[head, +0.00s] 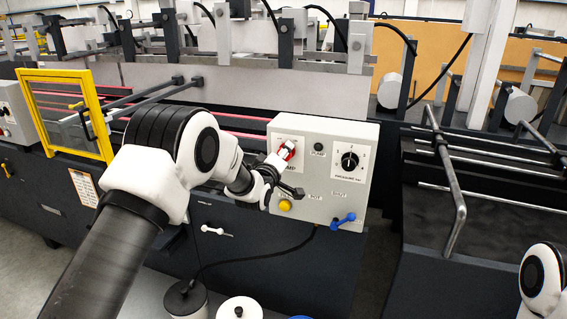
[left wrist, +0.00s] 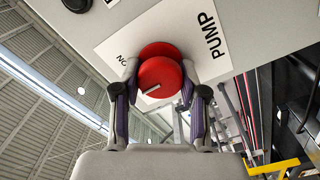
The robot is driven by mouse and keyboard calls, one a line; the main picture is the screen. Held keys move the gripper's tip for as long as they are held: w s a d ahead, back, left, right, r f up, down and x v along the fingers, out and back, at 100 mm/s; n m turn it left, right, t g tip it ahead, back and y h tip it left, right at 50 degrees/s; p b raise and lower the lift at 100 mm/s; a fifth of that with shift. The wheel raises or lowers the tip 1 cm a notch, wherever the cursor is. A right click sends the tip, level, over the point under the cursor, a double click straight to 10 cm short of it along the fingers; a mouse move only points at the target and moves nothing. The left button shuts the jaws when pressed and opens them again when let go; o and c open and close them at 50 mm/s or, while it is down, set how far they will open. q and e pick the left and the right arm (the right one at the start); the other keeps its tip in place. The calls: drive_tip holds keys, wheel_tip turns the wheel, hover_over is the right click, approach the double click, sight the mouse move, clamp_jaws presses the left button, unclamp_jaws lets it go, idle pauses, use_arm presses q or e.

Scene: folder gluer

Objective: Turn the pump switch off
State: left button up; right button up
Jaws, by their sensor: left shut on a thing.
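The pump switch is a red round knob (head: 290,148) on a white plate marked PUMP, at the upper left of the grey control box (head: 325,200). In the left wrist view the red knob (left wrist: 162,80) sits between the two fingers of my left gripper (left wrist: 160,92), which is shut on it. A short white mark on the knob's face points toward the lower left of that view. An ON label (left wrist: 122,61) shows left of the knob; any OFF label is hidden. In the head view my left gripper (head: 280,162) reaches the box from the left and partly covers the knob.
The box also carries a black rotary dial (head: 349,160), a yellow button (head: 285,205) and a blue lever valve (head: 343,221). A yellow frame (head: 66,112) stands left, and dark machine rails (head: 450,190) lie right.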

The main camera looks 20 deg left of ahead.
use_arm(q)
drive_tip(key=n+b, duration=0.2)
drive_tip(key=n, duration=0.1)
drive_tip(key=shift+f+n, duration=0.2)
drive_tip(key=shift+n, duration=0.1)
drive_tip(key=shift+n+b, duration=0.9)
drive_tip(key=shift+n, duration=0.6)
drive_tip(key=shift+r, duration=0.1)
drive_tip(key=o, duration=1.1)
drive_tip(key=s, duration=1.2)
drive_tip(key=shift+a, duration=0.25)
